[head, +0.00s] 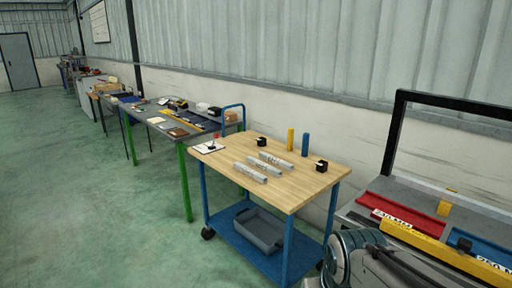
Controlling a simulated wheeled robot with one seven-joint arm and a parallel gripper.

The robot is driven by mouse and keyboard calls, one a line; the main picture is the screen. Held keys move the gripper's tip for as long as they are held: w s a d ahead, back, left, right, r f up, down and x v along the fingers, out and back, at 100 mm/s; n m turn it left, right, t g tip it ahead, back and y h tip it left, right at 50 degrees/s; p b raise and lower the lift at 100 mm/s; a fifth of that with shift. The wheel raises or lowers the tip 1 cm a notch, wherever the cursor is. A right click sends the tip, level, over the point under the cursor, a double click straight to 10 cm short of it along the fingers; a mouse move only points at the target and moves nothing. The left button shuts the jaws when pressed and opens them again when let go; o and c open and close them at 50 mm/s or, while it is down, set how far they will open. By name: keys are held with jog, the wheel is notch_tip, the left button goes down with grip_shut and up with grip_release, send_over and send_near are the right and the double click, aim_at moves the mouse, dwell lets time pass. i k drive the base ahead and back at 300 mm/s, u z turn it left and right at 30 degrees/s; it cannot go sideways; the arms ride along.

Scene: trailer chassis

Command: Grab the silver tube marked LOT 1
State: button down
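Three silver tubes lie side by side on the wooden top of a blue cart (310,180). The near tube (251,172), the middle tube (263,166) and the far tube (276,160) all carry small dark markings. The markings are too small to read, so I cannot tell which one is LOT 1. Part of my own arm shows at the bottom right, beside the cart. My gripper is not visible.
A grey bin (258,230) sits on the lower shelf. A bench with red tray (403,208) is at right. Floor at left is open.

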aim_at(286, 165)
jog(key=u, duration=0.55)
jog(key=i, duration=0.8)
jog(key=u, duration=0.6)
jog(key=i, duration=1.2)
jog(key=z, duration=1.2)
jog(key=i, duration=0.8)
jog(key=z, duration=0.85)
